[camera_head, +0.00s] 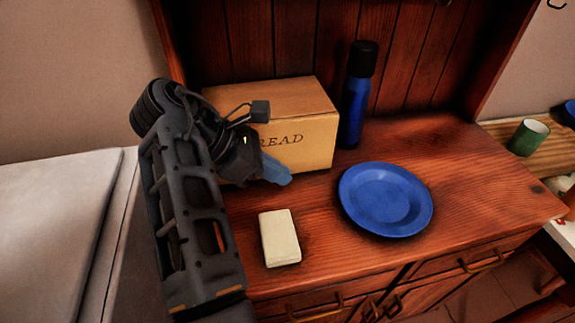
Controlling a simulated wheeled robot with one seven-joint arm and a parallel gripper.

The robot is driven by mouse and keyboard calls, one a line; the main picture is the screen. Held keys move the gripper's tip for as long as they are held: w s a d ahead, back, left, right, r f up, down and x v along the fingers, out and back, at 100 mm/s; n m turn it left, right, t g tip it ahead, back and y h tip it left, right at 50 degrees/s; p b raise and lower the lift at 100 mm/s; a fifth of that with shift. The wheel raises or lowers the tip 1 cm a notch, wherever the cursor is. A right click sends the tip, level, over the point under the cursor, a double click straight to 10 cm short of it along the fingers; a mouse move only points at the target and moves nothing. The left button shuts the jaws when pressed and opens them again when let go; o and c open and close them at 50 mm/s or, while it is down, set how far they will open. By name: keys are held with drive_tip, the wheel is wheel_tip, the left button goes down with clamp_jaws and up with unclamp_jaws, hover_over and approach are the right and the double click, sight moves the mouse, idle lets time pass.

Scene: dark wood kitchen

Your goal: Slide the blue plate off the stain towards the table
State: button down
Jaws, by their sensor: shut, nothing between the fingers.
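The blue plate (385,200) lies flat on the dark wood counter top (470,170), right of centre and close to the front edge. No stain shows clearly; the wood around the plate is dark and shaded, and anything under the plate is hidden. My gripper (283,178) is left of the plate, in front of the bread box, with its blue fingertips together and empty. It is apart from the plate, with a gap of bare wood between them.
A bread box (300,130) and a blue bottle with a black cap (355,100) stand at the back. A cream block (280,238) lies left of the plate. At the right, a lower wooden table (495,130) holds a green cup (529,137). Counter right of the plate is clear.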

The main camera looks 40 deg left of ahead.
drive_tip(key=x, duration=0.8)
drive_tip(key=shift+d+f, duration=0.1)
drive_tip(key=shift+f, duration=0.05)
drive_tip(key=shift+w+d, duration=0.85)
drive_tip(key=shift+w, duration=0.1)
drive_tip(key=shift+w+d+p, duration=0.3)
drive_tip(key=shift+w+d, duration=0.15)
drive_tip(key=shift+w, duration=0.05)
